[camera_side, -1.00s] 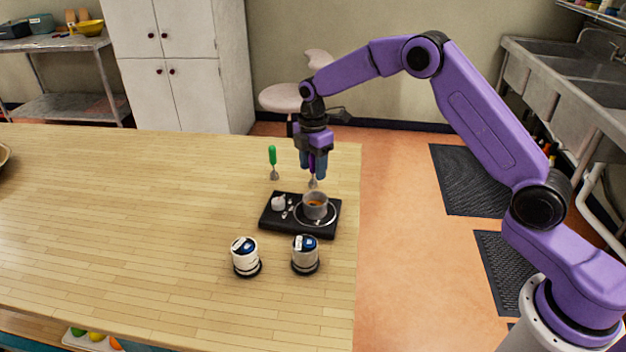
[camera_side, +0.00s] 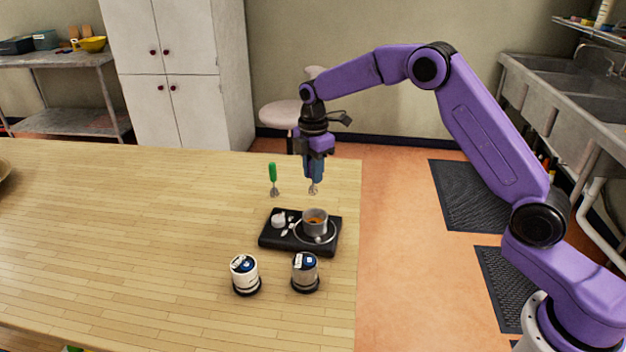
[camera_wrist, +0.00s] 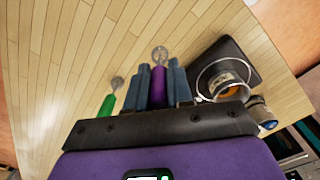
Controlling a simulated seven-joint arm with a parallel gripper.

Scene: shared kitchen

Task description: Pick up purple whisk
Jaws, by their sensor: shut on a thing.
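My gripper (camera_side: 314,178) is shut on the purple whisk (camera_wrist: 158,84). It holds the whisk upright by its handle, with the fingers on either side. In the side view the fingers hide most of the handle, and the metal head (camera_side: 313,189) hangs below the fingertips, behind the black tray. In the wrist view the whisk head points away between the blue-grey fingertips (camera_wrist: 160,88). A green-handled whisk (camera_side: 273,178) stands upright to the left; it also shows in the wrist view (camera_wrist: 107,102).
A black tray (camera_side: 268,240) in front of the gripper holds a metal cup (camera_side: 315,220), a small white pot (camera_side: 278,219) and a spoon. Two jars (camera_side: 245,276) (camera_side: 305,274) stand nearer. The wooden table (camera_side: 130,235) is clear on the left; its edge is close on the right.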

